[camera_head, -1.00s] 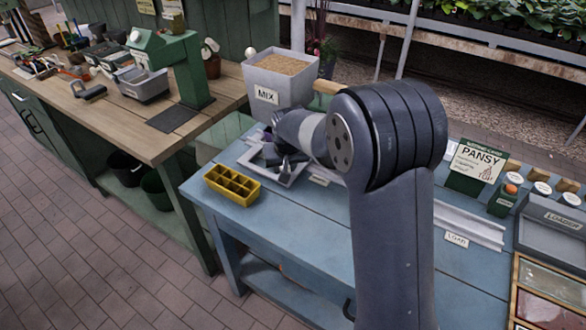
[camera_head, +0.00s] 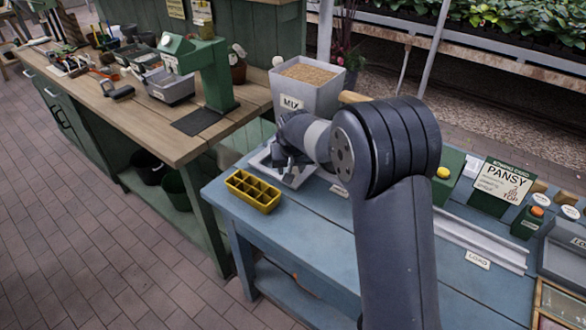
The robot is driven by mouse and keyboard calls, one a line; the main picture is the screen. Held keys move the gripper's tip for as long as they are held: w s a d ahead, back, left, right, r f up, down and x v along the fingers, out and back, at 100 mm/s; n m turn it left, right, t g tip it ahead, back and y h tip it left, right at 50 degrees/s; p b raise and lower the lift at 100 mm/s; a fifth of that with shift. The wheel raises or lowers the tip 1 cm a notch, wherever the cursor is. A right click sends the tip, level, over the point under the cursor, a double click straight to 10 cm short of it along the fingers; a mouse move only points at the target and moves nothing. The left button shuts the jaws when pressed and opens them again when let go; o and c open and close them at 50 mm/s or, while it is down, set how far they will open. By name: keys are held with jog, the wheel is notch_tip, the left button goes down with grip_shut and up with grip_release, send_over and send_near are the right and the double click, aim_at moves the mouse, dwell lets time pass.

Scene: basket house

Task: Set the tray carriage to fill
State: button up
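A pale grey square frame (camera_head: 300,180) lies on the blue bench, below the MIX hopper (camera_head: 313,93). It looks like the tray carriage, but my gripper partly covers it and I see no fill mark. A pale rail (camera_head: 480,246) with a LOAD label (camera_head: 478,259) runs along the bench to the right. A yellow celled tray (camera_head: 253,191) sits on the bench's left corner, left of and in front of the frame. My gripper (camera_head: 284,170) points down over the frame. Its dark fingers are small and partly hidden, so opening and contact are unclear.
The wooden workbench (camera_head: 150,125) at left carries a green press (camera_head: 213,75) and tools. A PANSY card (camera_head: 503,180), yellow-topped button (camera_head: 443,172) and orange-topped button (camera_head: 537,211) stand at right. The blue bench's front (camera_head: 300,240) is clear.

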jog(key=shift+o, duration=1)
jog(key=shift+d, duration=0.1)
jog(key=a+v, duration=0.1)
jog(key=v, duration=0.9)
jog(key=shift+s+d+r, duration=0.25)
jog(key=shift+d+r, duration=0.15)
jog(key=shift+d, duration=0.05)
jog(key=shift+f, duration=0.1)
jog(key=x, duration=1.1)
jog(key=shift+d, duration=0.2)
jog(key=shift+s+d, duration=0.15)
